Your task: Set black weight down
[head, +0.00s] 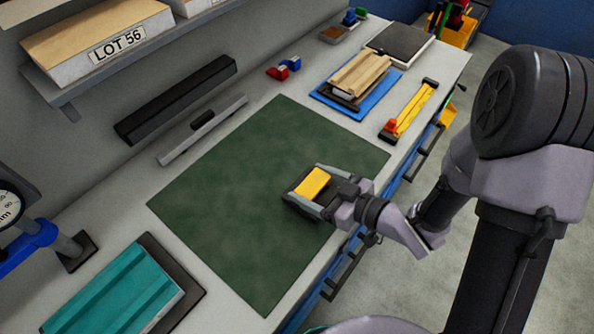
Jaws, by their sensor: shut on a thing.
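My gripper (309,186) is over the right part of the green mat (235,185), near the bench's front edge. Its jaws are shut on a block with a yellow top face, which I take to be the black weight (313,182). The dark sides of the block are mostly hidden by the fingers. I cannot tell whether its underside touches the mat or hangs a little above it.
The mat is otherwise bare. A teal panel (120,290) lies at the near left. Wooden pieces (358,75) sit on a blue sheet (325,97) behind. A yellow level-like tool (411,108) lies to the right. A black bar (175,100) is along the wall.

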